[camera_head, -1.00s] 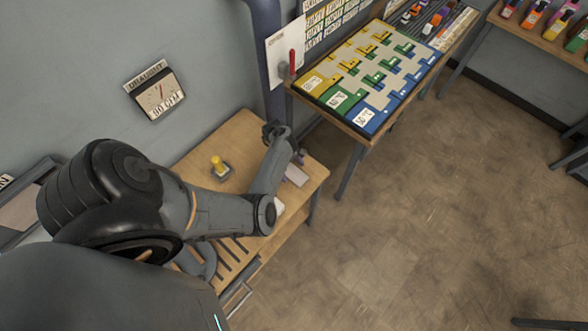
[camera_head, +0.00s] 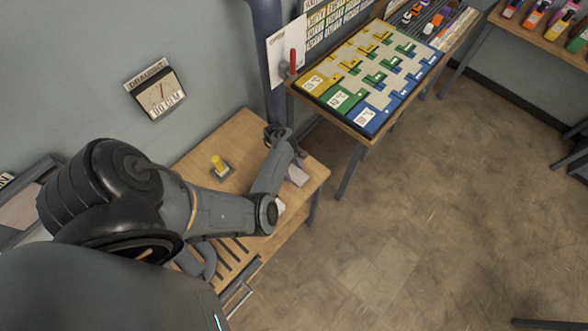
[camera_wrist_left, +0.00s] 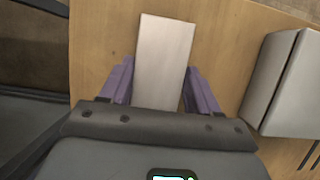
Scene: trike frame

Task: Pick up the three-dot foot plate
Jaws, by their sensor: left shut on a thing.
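A pale, flat rectangular plate (camera_wrist_left: 164,56) lies between the two purple fingers of my left gripper (camera_wrist_left: 160,72) in the left wrist view. The gripper is shut on it, with the plate's far end sticking out past the fingertips. No dots show on the side I see, so I cannot confirm its marking. In the head view the plate (camera_head: 297,176) shows beside my left gripper (camera_head: 296,162), near the right end of the wooden bench (camera_head: 240,130). I cannot tell whether it touches the bench top. My right gripper is not in view.
A light grey block (camera_wrist_left: 284,80) stands right of the gripper in the left wrist view. A yellow-topped peg on a small base (camera_head: 220,167) stands on the bench. A board with yellow, green and blue pieces (camera_head: 370,75) is on a table beyond. Open floor lies to the right.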

